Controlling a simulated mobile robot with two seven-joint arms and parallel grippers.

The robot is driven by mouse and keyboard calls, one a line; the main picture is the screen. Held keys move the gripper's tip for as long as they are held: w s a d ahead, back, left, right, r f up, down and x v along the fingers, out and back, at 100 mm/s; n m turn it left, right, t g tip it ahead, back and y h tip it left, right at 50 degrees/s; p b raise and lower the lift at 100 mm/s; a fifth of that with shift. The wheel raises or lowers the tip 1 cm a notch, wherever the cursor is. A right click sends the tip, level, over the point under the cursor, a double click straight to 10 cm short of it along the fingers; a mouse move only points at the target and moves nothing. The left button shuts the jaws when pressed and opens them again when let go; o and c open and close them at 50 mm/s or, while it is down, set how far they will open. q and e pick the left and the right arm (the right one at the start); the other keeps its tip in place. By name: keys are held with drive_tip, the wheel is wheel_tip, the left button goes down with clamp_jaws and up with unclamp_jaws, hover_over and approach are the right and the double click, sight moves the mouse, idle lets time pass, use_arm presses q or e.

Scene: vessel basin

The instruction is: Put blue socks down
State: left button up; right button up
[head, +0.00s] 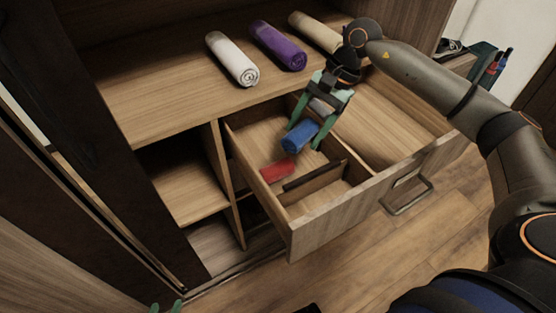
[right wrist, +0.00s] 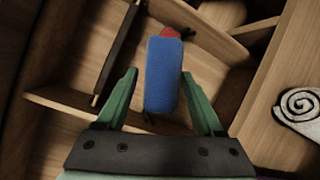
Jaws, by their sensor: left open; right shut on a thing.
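The blue socks (head: 299,136) are a rolled blue bundle over the open drawer (head: 340,217). My right gripper (head: 309,130) reaches down from above with its green fingers on either side of them and is shut on them. In the right wrist view the blue socks (right wrist: 163,75) lie lengthwise between the fingers (right wrist: 165,100). I cannot tell whether they touch the drawer floor. A red roll (head: 278,170) lies in the drawer near them, and its end (right wrist: 170,32) shows beyond the blue socks. My left gripper (head: 165,307) shows only its green tips at the bottom edge, open and apart from everything.
A black bar (head: 313,175) and wooden dividers split the drawer. White (head: 232,60), purple (head: 278,46) and beige (head: 315,32) rolls lie on the shelf above. The drawer front has a metal handle (head: 408,196).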

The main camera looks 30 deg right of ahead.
use_arm(q)
drive_tip(key=shift+s+a+f+b, duration=0.1)
drive_tip(key=shift+s+f+b, duration=0.15)
drive_tip(key=shift+f+b, duration=0.25)
drive_tip(key=shift+s+f+b, duration=0.2)
drive_tip(key=shift+f+b, duration=0.05)
drive_tip(key=shift+f, duration=0.3)
use_arm(e)
drive_tip(key=d+f+m, duration=0.1)
drive_tip(key=f, duration=0.2)
drive_tip(key=w+d+f+m+t, duration=0.1)
drive_tip(key=f, duration=0.3)
drive_tip(key=d+f+m, duration=0.1)
drive_tip(key=f+m, duration=0.1)
drive_tip(key=f, duration=0.2)
drive_tip(key=shift+w+d+t, duration=0.25)
drive_tip(key=shift+w+t, duration=0.05)
drive_tip(key=shift+t, duration=0.1)
drive_tip(key=shift+f, duration=0.15)
drive_tip(key=o, duration=1.3)
use_arm(q)
drive_tip(key=shift+w+r, duration=0.15)
